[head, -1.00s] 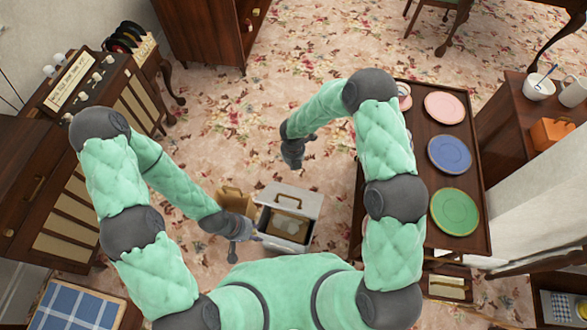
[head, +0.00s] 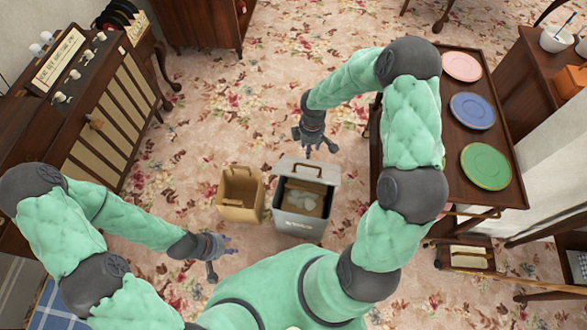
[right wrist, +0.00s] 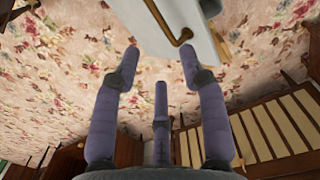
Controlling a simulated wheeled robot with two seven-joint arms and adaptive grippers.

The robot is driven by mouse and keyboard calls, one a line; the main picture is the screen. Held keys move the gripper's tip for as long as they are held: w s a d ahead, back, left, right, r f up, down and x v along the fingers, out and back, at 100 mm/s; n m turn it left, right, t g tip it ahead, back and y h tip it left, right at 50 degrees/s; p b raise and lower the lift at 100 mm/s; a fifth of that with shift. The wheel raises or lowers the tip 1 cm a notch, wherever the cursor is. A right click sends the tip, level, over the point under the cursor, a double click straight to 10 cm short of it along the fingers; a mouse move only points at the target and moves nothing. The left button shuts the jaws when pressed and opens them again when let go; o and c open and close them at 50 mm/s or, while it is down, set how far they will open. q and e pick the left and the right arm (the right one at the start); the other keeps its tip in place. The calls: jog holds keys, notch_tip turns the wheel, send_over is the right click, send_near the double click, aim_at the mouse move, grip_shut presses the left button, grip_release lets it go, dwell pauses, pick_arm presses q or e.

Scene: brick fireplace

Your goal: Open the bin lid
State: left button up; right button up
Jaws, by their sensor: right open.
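The grey bin (head: 300,228) stands on the carpet in the middle of the head view. Its lid (head: 324,174) is raised at the far side and carries a brass handle (head: 304,166). The bin's mouth is uncovered and shows pale crumpled contents (head: 302,200). My right gripper (head: 318,151) is open and empty, just beyond the lid. In the right wrist view its spread fingers (right wrist: 158,75) point at a pale panel with the brass handle (right wrist: 162,20); nothing is between them. My left gripper (head: 228,259) is open and empty, left of the bin and apart from it.
A tan open container with a handle (head: 240,197) stands close to the bin's left. A dark trolley with plates (head: 476,141) stands at the right. A wooden radio cabinet (head: 110,97) stands at the left. The carpet beyond the bin is clear.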

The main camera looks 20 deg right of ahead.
notch_tip(320, 180, down, 11)
jog(key=b, duration=0.4)
jog(key=shift+d+r, duration=0.1)
jog(key=shift+r, duration=0.05)
jog(key=shift+c, duration=0.3)
grip_shut()
